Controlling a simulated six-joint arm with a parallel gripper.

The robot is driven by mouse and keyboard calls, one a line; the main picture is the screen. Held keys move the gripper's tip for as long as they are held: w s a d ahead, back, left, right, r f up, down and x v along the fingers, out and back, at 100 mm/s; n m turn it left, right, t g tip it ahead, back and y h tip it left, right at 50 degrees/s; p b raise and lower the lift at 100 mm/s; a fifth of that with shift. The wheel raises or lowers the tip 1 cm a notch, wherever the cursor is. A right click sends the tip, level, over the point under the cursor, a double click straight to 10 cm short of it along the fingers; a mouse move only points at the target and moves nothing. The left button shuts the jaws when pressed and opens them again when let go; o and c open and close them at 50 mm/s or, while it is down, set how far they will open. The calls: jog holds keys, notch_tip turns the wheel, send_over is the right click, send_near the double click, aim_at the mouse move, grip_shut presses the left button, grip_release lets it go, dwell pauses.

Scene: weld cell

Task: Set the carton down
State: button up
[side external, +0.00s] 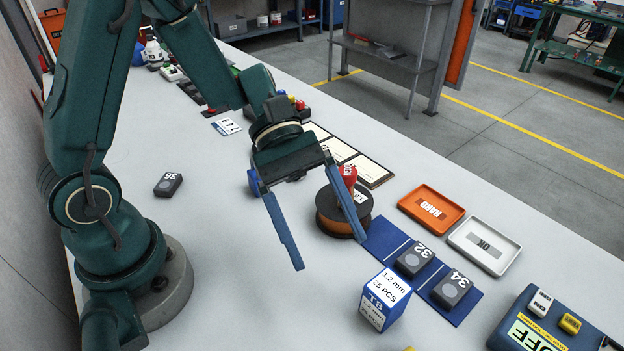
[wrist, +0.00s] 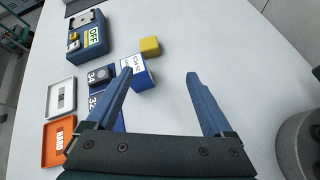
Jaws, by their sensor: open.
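The carton (side external: 392,287) is a blue and white box marked "1.2 mm 25 PCS". It stands upright on the grey table by the near left edge of the blue mat (side external: 380,238); I cannot tell if it touches the mat. It also shows in the wrist view (wrist: 141,76), partly behind a fingertip. My gripper (side external: 330,253) is open with nothing between its blue fingers. Its fingers are spread wide, to the left of the carton in the side view. In the wrist view my gripper (wrist: 159,74) has its left fingertip overlapping the carton's edge.
Blocks 32 (side external: 413,260) and 34 (side external: 451,290) sit on the mat. A wire spool (side external: 330,226) stands behind my fingers. The orange HARD tray (side external: 457,211), white OK tray (side external: 513,250) and blue OFF box (side external: 508,342) lie right. A yellow block (wrist: 150,46) is near the carton. The table's left is mostly clear.

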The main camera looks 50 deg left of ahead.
jog(key=s+a+r+m+t+y, duration=0.2)
jog(key=a+r+m+t+y, duration=0.1)
jog(key=a+m+y, duration=0.2)
jog(key=s+a+r+m+t+y, duration=0.3)
jog(key=a+m+t+y, duration=0.1)
jog(key=a+m+y, duration=0.2)
jog(key=shift+s+a+m+t, duration=0.15)
jog(key=shift+a+m+t, duration=0.2)
jog(key=shift+m, duration=0.45)
